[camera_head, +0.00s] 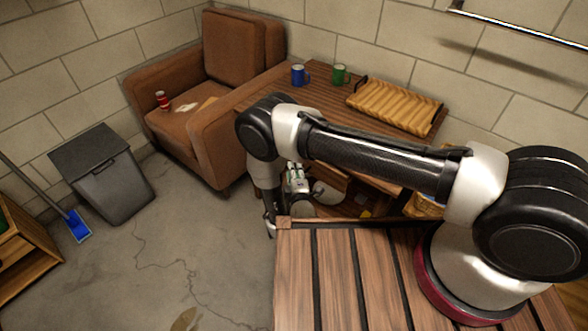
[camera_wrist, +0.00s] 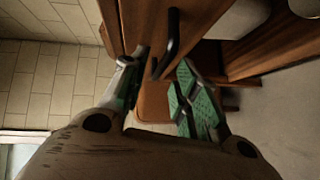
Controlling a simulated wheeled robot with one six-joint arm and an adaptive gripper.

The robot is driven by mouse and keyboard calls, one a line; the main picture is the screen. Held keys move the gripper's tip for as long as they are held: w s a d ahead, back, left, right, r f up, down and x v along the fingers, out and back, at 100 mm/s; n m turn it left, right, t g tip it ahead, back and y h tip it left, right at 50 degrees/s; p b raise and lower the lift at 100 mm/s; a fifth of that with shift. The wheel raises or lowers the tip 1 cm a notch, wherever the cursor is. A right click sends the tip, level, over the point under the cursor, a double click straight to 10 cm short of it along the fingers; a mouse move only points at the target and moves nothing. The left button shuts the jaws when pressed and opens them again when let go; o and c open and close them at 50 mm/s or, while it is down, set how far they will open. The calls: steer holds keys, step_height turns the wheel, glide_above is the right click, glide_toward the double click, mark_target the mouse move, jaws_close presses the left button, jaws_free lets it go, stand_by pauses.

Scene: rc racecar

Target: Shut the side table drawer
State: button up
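The wooden side table (camera_head: 330,85) stands in the middle of the head view, partly hidden behind my arm. In the wrist view, a wooden front panel (camera_wrist: 142,22), which looks like the drawer front, carries a black bar handle (camera_wrist: 170,42). My gripper (camera_wrist: 155,70) is open, with green-padded fingers spread on either side of the handle's lower end. I cannot tell whether they touch it. In the head view my gripper (camera_head: 297,180) is low beside the table, partly covered by my arm. The drawer looks pulled out, but how far is hidden.
Blue (camera_head: 299,75) and green (camera_head: 340,75) mugs and a slatted wooden tray (camera_head: 395,105) stand on the table. A brown armchair (camera_head: 200,150) is left of it, holding a red can (camera_head: 162,100). A grey bin (camera_head: 110,180) stands further left. Floor between is clear.

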steer(key=shift+w+a+f, duration=0.15)
steer(key=shift+w, duration=0.8)
jaws_close()
steer(key=shift+w+d, duration=0.7)
steer(key=shift+w, duration=0.2)
steer(key=shift+w+d, duration=0.65)
steer(key=shift+w, duration=0.2)
steer(key=shift+c, duration=0.4)
jaws_free()
steer(key=shift+o, duration=0.4)
